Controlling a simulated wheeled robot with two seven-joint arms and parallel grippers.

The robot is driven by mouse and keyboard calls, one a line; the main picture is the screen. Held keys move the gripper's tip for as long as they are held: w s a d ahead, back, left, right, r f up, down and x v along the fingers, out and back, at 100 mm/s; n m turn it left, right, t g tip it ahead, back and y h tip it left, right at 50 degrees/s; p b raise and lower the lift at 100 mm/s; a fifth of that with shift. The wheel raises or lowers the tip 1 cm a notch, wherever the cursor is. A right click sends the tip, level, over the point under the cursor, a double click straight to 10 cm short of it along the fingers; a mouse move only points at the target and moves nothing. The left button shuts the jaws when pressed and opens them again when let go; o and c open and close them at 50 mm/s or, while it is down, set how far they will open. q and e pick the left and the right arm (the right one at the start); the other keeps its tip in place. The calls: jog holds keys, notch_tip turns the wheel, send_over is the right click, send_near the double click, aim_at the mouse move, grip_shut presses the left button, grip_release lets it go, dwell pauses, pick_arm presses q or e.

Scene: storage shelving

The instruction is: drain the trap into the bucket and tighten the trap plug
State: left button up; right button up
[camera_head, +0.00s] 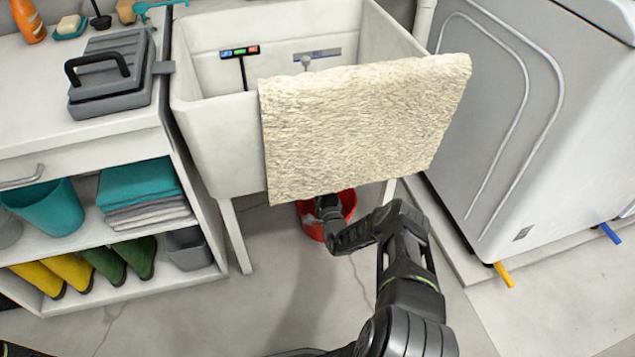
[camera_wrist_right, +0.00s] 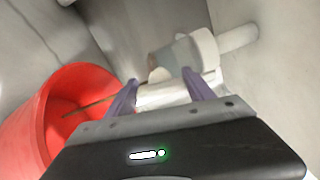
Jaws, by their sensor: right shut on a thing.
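The red bucket (camera_head: 349,205) stands on the floor under the sink, partly hidden by the towel and my right arm. It also shows in the right wrist view (camera_wrist_right: 78,92) at left. The trap (camera_wrist_right: 180,55) has a greyish see-through part and a white pipe running right. My right gripper (camera_wrist_right: 160,92) is shut on a pale cylindrical piece (camera_wrist_right: 165,96) just below the trap, which looks like the trap plug. A thin brownish streak (camera_wrist_right: 88,105) runs from near the gripper toward the bucket. My left gripper is not in view.
A beige towel (camera_head: 360,125) hangs over the front of the sink (camera_head: 215,130) and hides the trap from the head view. Open shelves (camera_head: 90,225) stand at left, a white appliance (camera_head: 530,130) at right. The floor in front is largely clear.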

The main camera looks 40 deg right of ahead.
jog(key=shift+f, duration=0.1)
jog(key=o, duration=1.4)
jog(key=p+v, duration=0.3)
jog(key=v, duration=0.4)
jog(key=shift+s+a, duration=0.15)
jog(key=shift+s, duration=0.25)
